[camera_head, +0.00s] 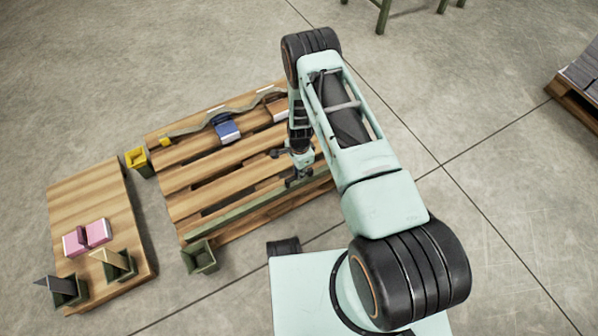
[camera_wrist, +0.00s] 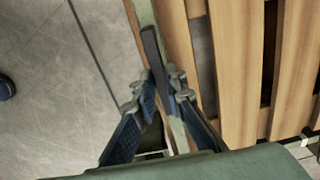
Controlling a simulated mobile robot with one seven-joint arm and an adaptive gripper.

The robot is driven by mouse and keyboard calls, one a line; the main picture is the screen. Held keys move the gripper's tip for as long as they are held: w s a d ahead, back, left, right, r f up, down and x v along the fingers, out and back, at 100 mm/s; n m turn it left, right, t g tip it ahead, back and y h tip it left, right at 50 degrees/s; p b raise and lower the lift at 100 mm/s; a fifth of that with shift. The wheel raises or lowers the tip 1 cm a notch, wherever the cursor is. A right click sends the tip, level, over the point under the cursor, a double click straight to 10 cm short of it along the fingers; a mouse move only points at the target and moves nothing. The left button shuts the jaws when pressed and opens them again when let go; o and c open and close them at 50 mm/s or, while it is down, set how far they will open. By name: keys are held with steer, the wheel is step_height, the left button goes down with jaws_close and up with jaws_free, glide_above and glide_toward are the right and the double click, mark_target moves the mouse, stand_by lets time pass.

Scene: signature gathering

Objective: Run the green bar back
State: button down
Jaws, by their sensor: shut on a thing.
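The green bar (camera_head: 245,212) lies along the near edge of the wooden pallet in the head view, and part of it shows as a pale green strip in the wrist view (camera_wrist: 143,12). My gripper (camera_head: 296,180) is low over the right part of this bar. In the wrist view my gripper (camera_wrist: 162,96) is shut on a dark grey narrow piece (camera_wrist: 151,48) that lies over the bar. Whether this piece is fixed to the bar cannot be told. My fingers hide its lower end.
The pallet (camera_head: 190,180) carries a wavy grey strip (camera_head: 190,128), a blue block (camera_head: 226,128) and a brown block (camera_head: 278,108). A yellow box (camera_head: 139,161) and a green box (camera_head: 199,257) stand at its left. A low wooden table (camera_head: 90,195) holds pink pieces (camera_head: 88,237).

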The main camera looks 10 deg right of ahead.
steer(key=shift+s+d, duration=0.1)
steer(key=shift+s, duration=0.25)
steer(key=c, duration=2)
jaws_free()
steer(key=shift+o, duration=0.2)
steer(key=shift+w, duration=0.1)
steer(key=shift+w+r, duration=0.1)
steer(key=shift+r, duration=0.4)
step_height(320, 180, up, 11)
